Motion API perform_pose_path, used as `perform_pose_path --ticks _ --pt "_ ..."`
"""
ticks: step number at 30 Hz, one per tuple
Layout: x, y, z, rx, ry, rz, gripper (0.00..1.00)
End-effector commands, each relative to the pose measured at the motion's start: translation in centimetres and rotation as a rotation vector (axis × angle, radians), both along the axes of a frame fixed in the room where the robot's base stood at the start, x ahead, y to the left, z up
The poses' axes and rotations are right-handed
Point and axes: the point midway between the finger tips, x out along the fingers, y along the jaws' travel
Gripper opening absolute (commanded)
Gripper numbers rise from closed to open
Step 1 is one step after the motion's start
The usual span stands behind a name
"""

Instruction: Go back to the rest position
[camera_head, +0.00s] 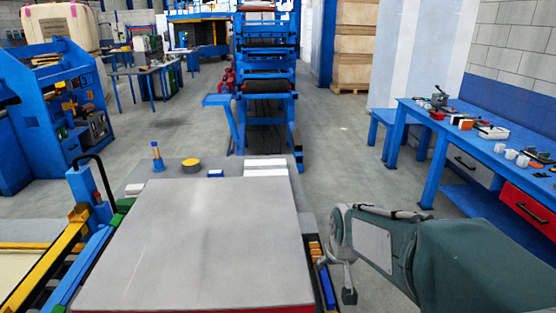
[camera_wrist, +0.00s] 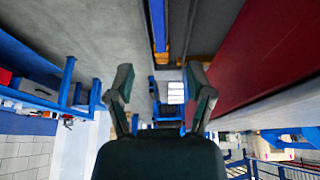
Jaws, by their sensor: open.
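My gripper (camera_wrist: 161,92) shows in the wrist view with its two dark fingers spread apart and nothing between them. In the head view my green-grey arm reaches in from the lower right, beside the right edge of a large flat grey panel (camera_head: 200,240). A long red side face (camera_wrist: 270,55) runs close by on the right of the wrist view, apart from the fingers.
A blue workbench (camera_head: 440,125) with small tools and cups stands at right. A tall blue roller machine (camera_head: 265,85) stands ahead. A blue machine (camera_head: 60,110) is at left. A white block (camera_head: 265,167) and yellow disc (camera_head: 191,164) lie behind the panel. Open floor (camera_head: 340,130) shows between bench and machine.

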Motion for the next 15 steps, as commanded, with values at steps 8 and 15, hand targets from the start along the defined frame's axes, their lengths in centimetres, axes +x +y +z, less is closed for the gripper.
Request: perform_pose_path --ticks 8,15 --pt "-6.0 0.2 4.0 0.002 -0.036 0.000 0.68" --pt "-11.6 0.4 6.1 0.005 -0.062 0.001 0.68"
